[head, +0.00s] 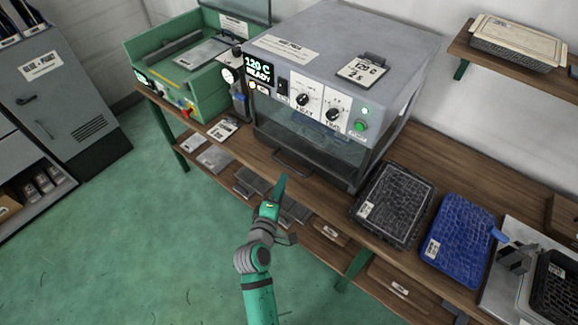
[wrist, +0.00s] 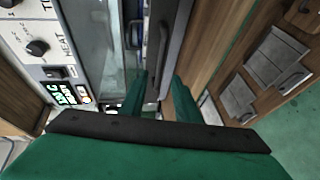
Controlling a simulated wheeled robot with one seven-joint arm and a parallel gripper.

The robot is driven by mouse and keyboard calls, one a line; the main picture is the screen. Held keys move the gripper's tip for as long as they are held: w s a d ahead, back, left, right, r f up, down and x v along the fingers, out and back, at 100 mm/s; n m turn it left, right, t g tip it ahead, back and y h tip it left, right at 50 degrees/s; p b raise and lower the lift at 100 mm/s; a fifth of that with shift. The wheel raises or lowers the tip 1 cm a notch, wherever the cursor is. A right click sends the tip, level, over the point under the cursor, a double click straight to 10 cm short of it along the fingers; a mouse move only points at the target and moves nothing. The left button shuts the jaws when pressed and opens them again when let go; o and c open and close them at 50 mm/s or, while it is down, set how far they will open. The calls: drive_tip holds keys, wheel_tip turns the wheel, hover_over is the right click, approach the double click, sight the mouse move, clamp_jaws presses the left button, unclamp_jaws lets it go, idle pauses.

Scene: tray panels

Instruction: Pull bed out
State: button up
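The grey heating machine (head: 330,65) stands on the wooden bench, its display reading 120 C READY. Its bed is inside behind the glass front (head: 310,145) and is mostly hidden. A dark bar handle (head: 290,165) sticks out at the low front; in the wrist view it is a long dark bar (wrist: 174,40). My gripper (head: 281,183) is at the handle, in front of the machine. In the wrist view my gripper (wrist: 160,90) is open, with its green fingers on either side of the bar's line. I cannot tell whether they touch it.
A black tray (head: 393,205) and a blue tray (head: 460,232) lie on the bench to the right. A green machine (head: 190,65) stands to the left. A lower shelf (head: 325,245) holds flat grey items. The green floor before the bench is clear.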

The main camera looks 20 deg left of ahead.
sight(289, 165)
drive_tip(key=w, duration=0.3)
drive_tip(key=w+f, duration=0.1)
drive_tip(key=w, duration=0.2)
drive_tip(key=w+f, duration=0.1)
drive_tip(key=w, duration=0.2)
drive_tip(key=shift+w+a, duration=0.2)
drive_tip(key=shift+w, duration=0.2)
clamp_jaws()
